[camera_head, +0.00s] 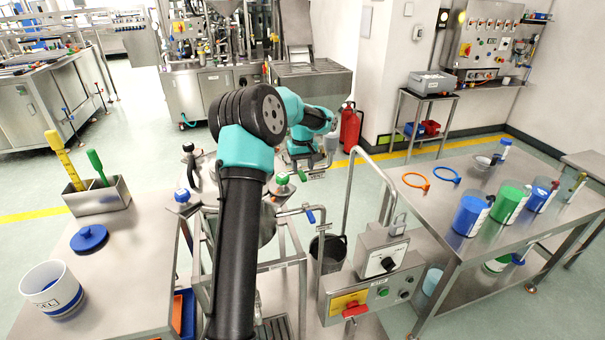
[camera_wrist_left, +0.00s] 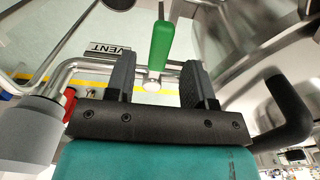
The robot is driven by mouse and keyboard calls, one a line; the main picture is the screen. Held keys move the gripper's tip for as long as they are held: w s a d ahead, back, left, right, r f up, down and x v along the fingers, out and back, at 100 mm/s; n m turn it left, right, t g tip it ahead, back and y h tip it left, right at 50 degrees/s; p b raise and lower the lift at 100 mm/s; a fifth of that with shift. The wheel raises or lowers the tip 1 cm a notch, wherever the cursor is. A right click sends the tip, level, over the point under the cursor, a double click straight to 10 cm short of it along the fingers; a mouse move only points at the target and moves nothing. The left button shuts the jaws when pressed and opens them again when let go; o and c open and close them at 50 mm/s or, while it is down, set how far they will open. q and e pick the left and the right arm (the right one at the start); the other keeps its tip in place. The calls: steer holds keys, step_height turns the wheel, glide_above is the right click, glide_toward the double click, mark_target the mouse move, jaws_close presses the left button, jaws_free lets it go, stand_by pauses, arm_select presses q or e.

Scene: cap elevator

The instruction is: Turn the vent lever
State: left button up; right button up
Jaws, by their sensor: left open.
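The vent lever (camera_wrist_left: 160,45) has a green grip and a round silver pivot, and it shows in the left wrist view beside a plate marked VENT (camera_wrist_left: 107,49). My left gripper (camera_wrist_left: 157,72) is open, with one black finger on each side of the lever's pivot end. The green grip extends past the fingertips, and I see a gap on both sides. In the head view my left gripper (camera_head: 312,165) is above the steel frame and small there, partly behind my own arm. My right gripper is not in view.
A steel pipe (camera_wrist_left: 75,66) runs close to the fingers in the wrist view. In the head view, a control box (camera_head: 380,260) and a tall bent pipe (camera_head: 348,195) stand to the right. A table with blue and green containers (camera_head: 471,214) is further right.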

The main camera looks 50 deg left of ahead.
mark_target(302, 174)
arm_select(q)
steer(key=shift+f, duration=1.65)
jaws_close()
